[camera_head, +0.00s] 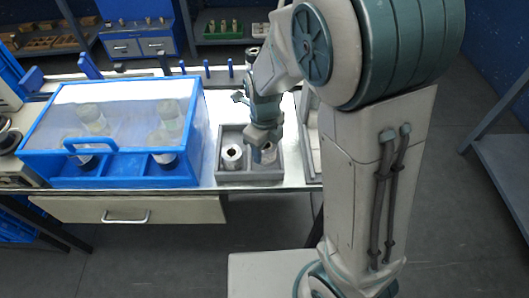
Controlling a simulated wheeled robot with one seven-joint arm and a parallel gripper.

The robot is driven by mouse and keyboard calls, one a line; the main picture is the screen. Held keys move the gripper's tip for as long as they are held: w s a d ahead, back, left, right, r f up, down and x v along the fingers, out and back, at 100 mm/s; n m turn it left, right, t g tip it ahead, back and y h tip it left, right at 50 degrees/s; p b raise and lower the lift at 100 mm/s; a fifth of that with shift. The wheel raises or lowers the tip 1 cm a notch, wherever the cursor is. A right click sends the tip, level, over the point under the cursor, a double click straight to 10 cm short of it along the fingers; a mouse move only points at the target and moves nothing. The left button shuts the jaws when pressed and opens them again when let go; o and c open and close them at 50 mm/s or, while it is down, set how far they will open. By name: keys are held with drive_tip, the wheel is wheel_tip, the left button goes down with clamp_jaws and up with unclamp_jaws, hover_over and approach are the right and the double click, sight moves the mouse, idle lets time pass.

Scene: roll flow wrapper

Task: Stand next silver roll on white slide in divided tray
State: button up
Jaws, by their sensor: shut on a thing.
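The grey divided tray (250,176) stands on the bench, left of my arm. One silver roll (232,157) stands upright in its left compartment, with a dark hole in its top. My gripper (264,144) points down over the right compartment and is shut on another silver roll (268,155). That roll is low inside the compartment and partly hidden by the fingers. I cannot tell whether it touches the tray floor. I cannot make out a white slide under either roll.
A blue case (125,182) with a clear lid and several jar-like things inside stands just left of the tray. Another tray edge (312,150) shows to the right, partly behind my arm. Blue pegs (206,69) line the bench's back. A drawer (130,210) is below.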

drive_tip(key=shift+f, duration=1.25)
drive_tip(key=shift+f, duration=0.15)
drive_tip(key=o, duration=0.8)
